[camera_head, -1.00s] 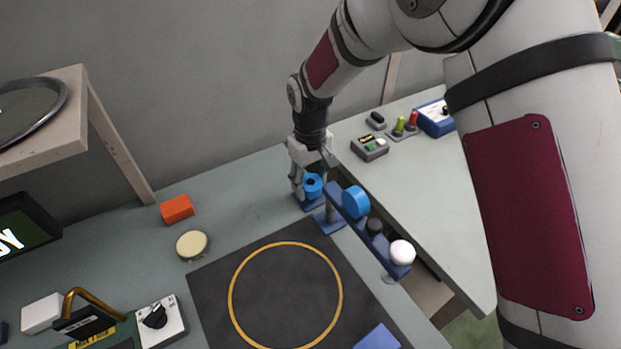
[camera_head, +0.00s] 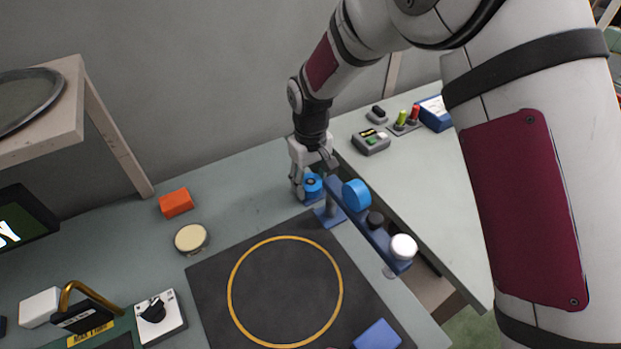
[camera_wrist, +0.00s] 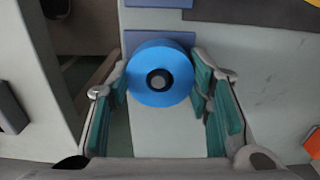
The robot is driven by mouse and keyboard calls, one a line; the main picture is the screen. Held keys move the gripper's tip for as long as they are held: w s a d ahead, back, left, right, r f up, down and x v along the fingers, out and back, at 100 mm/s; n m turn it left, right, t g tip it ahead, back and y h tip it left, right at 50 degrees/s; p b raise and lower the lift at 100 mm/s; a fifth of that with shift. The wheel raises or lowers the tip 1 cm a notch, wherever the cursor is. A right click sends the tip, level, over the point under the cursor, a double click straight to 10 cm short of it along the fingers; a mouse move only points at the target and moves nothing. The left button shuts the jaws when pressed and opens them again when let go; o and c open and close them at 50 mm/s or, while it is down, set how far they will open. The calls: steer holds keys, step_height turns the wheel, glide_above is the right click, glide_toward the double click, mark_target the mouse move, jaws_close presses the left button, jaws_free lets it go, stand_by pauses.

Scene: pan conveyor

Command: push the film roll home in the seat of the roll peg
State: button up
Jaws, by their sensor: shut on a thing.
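The film roll is a blue ring with a dark core (camera_head: 313,187). It also shows in the wrist view (camera_wrist: 143,88), seen nearly end-on between the teal finger pads. My gripper (camera_head: 306,188) is shut on the roll, one finger on each side of it. The roll peg's blue base plate (camera_wrist: 160,39) shows behind the roll in the wrist view. A small grey round end shows in the middle of the dark core, apparently the peg tip. The peg's shaft and seat are hidden under the roll, so I cannot tell how deep it sits.
A blue sloped bar (camera_head: 368,232) with a blue disc (camera_head: 356,195), a dark knob and a white ball (camera_head: 403,247) stands close at the right. A dark mat (camera_head: 210,290) with a yellow ring lies in front. An orange block (camera_head: 176,203) lies left. Table between is clear.

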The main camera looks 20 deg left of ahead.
steer(key=shift+s+d+f, duration=0.1)
steer(key=shift+f, duration=0.45)
steer(key=shift+r, duration=0.2)
steer(key=shift+w+r+p, duration=0.2)
steer(key=shift+r+p, duration=0.1)
steer(key=shift+r, duration=0.75)
steer(key=shift+c, duration=0.5)
steer(key=shift+r, duration=0.75)
steer(key=shift+s+p, duration=0.1)
steer(key=shift+p, duration=0.3)
steer(key=shift+f+b, duration=0.45)
steer(key=shift+f, duration=0.4)
